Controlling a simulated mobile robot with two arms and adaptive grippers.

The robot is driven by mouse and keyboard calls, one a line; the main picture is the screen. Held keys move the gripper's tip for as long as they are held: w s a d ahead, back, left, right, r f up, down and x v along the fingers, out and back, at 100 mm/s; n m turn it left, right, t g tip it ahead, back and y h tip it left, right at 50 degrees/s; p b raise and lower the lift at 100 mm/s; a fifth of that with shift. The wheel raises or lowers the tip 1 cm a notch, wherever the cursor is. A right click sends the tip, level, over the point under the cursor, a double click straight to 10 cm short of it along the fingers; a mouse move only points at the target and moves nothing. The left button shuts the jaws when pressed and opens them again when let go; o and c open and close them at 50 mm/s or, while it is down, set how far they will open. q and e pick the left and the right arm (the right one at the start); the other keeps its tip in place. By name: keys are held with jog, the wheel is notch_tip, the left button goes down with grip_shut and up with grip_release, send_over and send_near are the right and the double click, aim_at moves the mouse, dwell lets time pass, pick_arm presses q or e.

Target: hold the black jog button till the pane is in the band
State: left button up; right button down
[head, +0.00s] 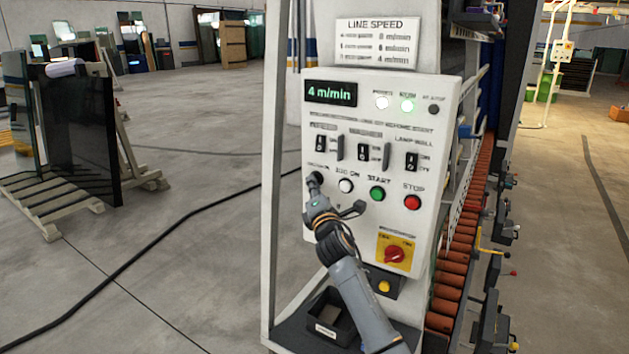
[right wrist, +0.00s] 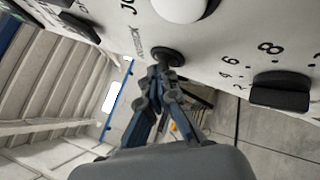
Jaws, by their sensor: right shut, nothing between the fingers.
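The white control panel (head: 372,262) stands in the middle of the head view. Its black jog button (right wrist: 167,56) shows in the right wrist view, below a white button (right wrist: 180,8). I cannot make out the washer's pane or the band. My left gripper is not in view.
White (head: 346,186), green START (head: 377,194) and red STOP (head: 412,202) buttons sit right of my fingertips. The display (head: 331,93) reads 4 m/min. A black knob (right wrist: 280,95) is close by. A roller conveyor (head: 452,268) runs behind; a glass rack (head: 45,190) stands left.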

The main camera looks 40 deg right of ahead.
dwell(0.8)
jog(key=shift+s+a, duration=0.4)
jog(key=shift+a, duration=0.45)
jog(key=a, duration=0.1)
jog(key=s+a, duration=0.1)
jog(key=a, duration=0.1)
jog(key=s+a, duration=0.1)
jog(key=shift+a+p, duration=0.35)
jog(key=shift+p, duration=0.05)
jog(key=shift+w+f, duration=0.1)
